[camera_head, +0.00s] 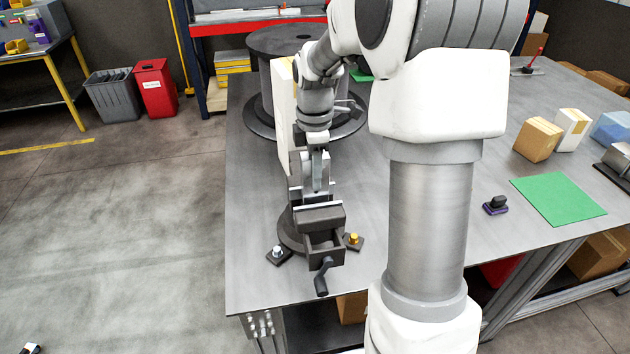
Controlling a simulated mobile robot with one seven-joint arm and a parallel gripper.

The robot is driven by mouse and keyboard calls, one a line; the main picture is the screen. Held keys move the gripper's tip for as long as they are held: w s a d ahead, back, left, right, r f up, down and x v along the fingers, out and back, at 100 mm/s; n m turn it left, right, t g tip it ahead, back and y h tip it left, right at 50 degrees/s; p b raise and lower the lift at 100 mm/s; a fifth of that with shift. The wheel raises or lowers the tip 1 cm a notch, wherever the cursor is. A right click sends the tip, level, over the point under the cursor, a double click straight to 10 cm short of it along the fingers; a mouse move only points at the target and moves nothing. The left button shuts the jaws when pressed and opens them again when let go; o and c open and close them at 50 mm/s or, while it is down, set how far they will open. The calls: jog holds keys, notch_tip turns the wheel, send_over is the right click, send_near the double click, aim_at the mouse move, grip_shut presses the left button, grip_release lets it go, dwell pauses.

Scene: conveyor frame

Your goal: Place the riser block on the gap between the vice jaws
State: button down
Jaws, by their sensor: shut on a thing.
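The vice (320,217) stands on the near left part of the steel table, with its crank handle toward me. My gripper (317,182) points down over the vice's jaw end. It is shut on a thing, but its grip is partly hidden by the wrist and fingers. A long pale block (285,125), which looks like the riser block, shows just left of my gripper and wrist. Its right side is hidden behind my arm. I cannot tell whether it touches the vice. The gap between the jaws is largely hidden.
A large dark spool (262,112) stands behind my gripper. A green mat (558,199), a small dark item (495,205), a tan box (537,140) and a white box (573,129) are on the right. The table's left edge is close to the vice. My arm covers the middle.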

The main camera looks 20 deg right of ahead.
jog(key=shift+f, duration=1.45)
jog(key=shift+f, duration=0.15)
jog(key=shift+c, duration=2.4)
grip_release()
